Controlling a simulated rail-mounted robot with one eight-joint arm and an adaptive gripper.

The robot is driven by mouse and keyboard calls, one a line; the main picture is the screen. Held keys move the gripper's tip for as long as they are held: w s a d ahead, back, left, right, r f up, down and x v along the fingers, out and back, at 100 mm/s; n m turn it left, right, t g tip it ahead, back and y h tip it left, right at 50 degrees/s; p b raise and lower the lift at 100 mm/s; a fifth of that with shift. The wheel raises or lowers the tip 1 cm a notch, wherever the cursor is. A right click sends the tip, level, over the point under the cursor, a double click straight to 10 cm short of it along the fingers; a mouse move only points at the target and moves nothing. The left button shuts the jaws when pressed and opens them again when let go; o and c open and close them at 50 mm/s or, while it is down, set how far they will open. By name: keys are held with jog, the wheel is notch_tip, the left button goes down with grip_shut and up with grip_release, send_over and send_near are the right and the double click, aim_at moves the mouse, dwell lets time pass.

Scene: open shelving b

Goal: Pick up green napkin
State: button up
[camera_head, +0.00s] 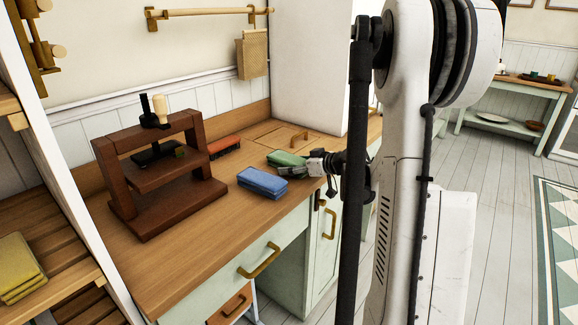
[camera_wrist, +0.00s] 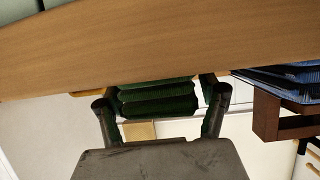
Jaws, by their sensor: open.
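The green napkin (camera_head: 284,157) is a folded stack lying on the wooden countertop in the head view. In the wrist view it shows as dark green folded layers (camera_wrist: 157,100) between and beyond my fingertips. My gripper (camera_head: 288,170) is at the near side of the napkin, low over the counter. In the wrist view my gripper (camera_wrist: 160,102) is open, with one finger towards each end of the napkin. I cannot tell whether the fingers touch it. Part of the napkin is hidden behind my gripper in the head view.
A folded blue napkin (camera_head: 262,183) lies close to the left of my gripper, and it shows at the wrist view's right edge (camera_wrist: 292,78). A brown wooden press (camera_head: 155,185) and a red-orange item (camera_head: 224,146) stand further left. The countertop (camera_head: 205,238) is clear in front.

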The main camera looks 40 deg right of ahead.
jog(key=c, duration=1.3)
jog(key=shift+r, duration=0.1)
